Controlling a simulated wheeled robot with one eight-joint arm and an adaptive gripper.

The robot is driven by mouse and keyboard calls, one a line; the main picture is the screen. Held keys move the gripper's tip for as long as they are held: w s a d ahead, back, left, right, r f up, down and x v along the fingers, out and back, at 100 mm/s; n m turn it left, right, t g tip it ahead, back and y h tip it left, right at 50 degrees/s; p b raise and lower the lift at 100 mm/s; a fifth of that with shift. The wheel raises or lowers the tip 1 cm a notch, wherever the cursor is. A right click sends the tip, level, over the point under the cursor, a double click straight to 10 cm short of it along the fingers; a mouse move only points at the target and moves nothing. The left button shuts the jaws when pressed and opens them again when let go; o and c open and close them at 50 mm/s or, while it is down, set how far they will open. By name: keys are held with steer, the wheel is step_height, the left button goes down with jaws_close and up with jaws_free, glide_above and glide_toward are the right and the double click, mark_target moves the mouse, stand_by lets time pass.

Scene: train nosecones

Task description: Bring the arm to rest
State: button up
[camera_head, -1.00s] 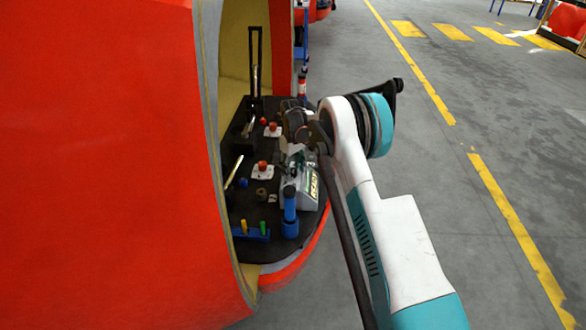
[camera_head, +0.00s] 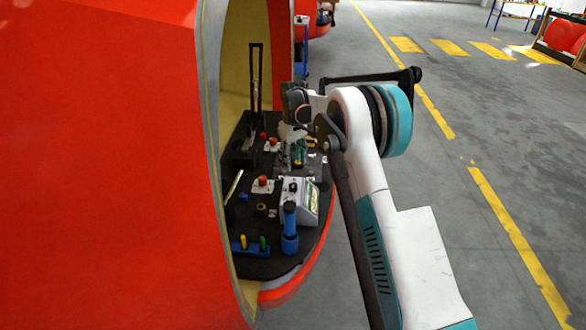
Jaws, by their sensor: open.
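My white and teal arm reaches in from the lower right of the head view, beside the opening of the red nosecone (camera_head: 120,150). My gripper (camera_head: 296,108) is at the arm's far end, above the back right of the black console (camera_head: 276,240). It is seen small and partly from behind, so its fingers are hard to make out. It appears empty, with nothing visible held in it. Part of the console's right edge is hidden behind my arm.
On the console are red buttons (camera_head: 263,184), a grey box with a display (camera_head: 299,200), a blue torch-like cylinder (camera_head: 290,225), a blue holder (camera_head: 250,246) with yellow and green pieces, and a green item (camera_head: 298,152). Open grey floor (camera_head: 470,110) lies to the right.

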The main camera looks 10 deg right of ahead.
steer(key=shift+r, duration=0.3)
steer(key=s+r+m+t, duration=0.3)
steer(key=s+r, duration=1.7)
steer(key=r, duration=0.1)
steer(key=s+f+m+t, duration=0.1)
steer(key=s+f+t, duration=0.1)
steer(key=s, duration=1.1)
steer(key=s+f+m+t, duration=0.1)
steer(key=s+f+t, duration=0.1)
steer(key=s, duration=1.2)
steer(key=shift+s+m, duration=0.2)
steer(key=shift+m, duration=0.1)
